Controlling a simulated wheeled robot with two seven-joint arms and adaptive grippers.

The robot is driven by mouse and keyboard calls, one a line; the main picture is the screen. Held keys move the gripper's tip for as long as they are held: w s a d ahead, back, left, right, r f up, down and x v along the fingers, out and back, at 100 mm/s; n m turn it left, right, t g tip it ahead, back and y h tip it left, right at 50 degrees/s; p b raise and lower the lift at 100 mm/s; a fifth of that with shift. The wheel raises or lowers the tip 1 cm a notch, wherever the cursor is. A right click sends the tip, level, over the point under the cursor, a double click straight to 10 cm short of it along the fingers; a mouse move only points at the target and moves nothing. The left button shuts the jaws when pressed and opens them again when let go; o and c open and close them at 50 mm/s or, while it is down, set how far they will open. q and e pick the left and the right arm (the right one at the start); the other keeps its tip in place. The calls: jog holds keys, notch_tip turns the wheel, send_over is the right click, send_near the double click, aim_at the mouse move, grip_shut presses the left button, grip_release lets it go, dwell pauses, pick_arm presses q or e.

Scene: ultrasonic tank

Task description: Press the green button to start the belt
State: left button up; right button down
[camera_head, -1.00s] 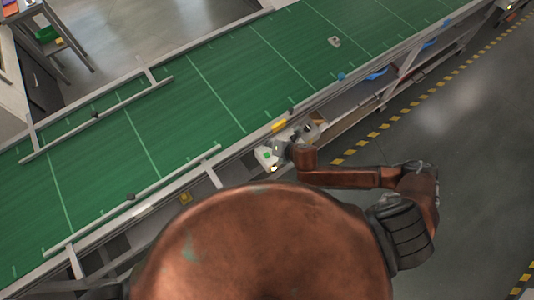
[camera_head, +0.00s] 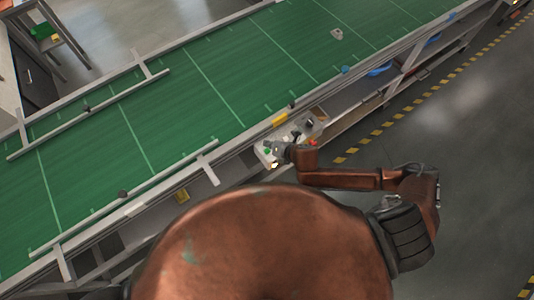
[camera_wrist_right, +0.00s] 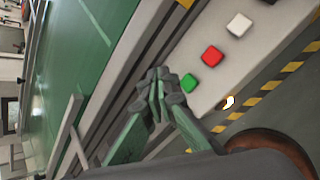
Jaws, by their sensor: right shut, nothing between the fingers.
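The green button (camera_wrist_right: 189,83) sits on a pale control panel (camera_wrist_right: 262,48) in the right wrist view, in a row with a red button (camera_wrist_right: 212,56) and a white button (camera_wrist_right: 239,24). My right gripper (camera_wrist_right: 168,90) is shut and empty. Its fingertips show just left of the green button; whether they touch it or hang above the panel I cannot tell. In the head view my right gripper (camera_head: 280,150) is over the panel, beside the belt's near rail. The green belt (camera_head: 150,120) runs diagonally across the head view. My left gripper is not in view.
A small grey object (camera_head: 337,33) lies on the belt. Guard rails (camera_head: 125,205) line the belt's edges. A shelf with blue items (camera_head: 380,69) is under the frame. Yellow-black floor tape (camera_head: 400,119) runs alongside; the grey floor at right is clear.

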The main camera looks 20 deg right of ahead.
aim_at(268, 152)
notch_tip(268, 152, down, 3)
jog(key=shift+f+b, duration=0.15)
jog(key=shift+b, duration=0.4)
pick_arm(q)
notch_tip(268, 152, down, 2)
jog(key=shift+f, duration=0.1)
pick_arm(e)
jog(key=shift+f, duration=0.15)
dwell(0.7)
jog(key=shift+f, duration=0.25)
